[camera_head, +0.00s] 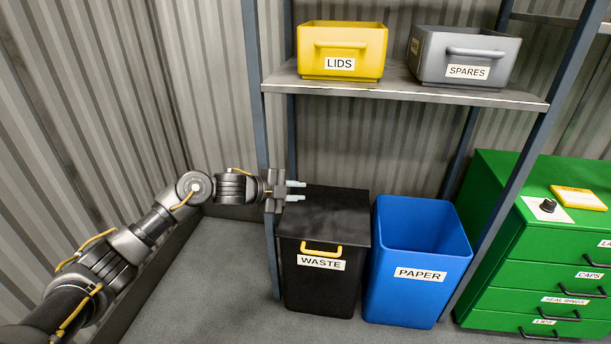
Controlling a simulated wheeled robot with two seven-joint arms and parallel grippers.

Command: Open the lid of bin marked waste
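The black bin marked WASTE (318,284) stands on the floor under the shelf. Its flat black lid (330,212) lies shut on top, and a yellow handle (322,248) shows on the front above the label. My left gripper (298,190) reaches in from the left at the bin's back left corner. Its two pale fingers point right and are apart, with nothing seen between them. They are at or just above the lid's left edge; I cannot tell whether they touch it. My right gripper is not in view.
An open blue PAPER bin (402,290) stands close on the right. A shelf (420,88) above holds a yellow LIDS bin (341,50) and a grey SPARES bin (463,58). A shelf post (257,100) rises beside my gripper. Green drawers (520,250) stand at right. Floor in front is clear.

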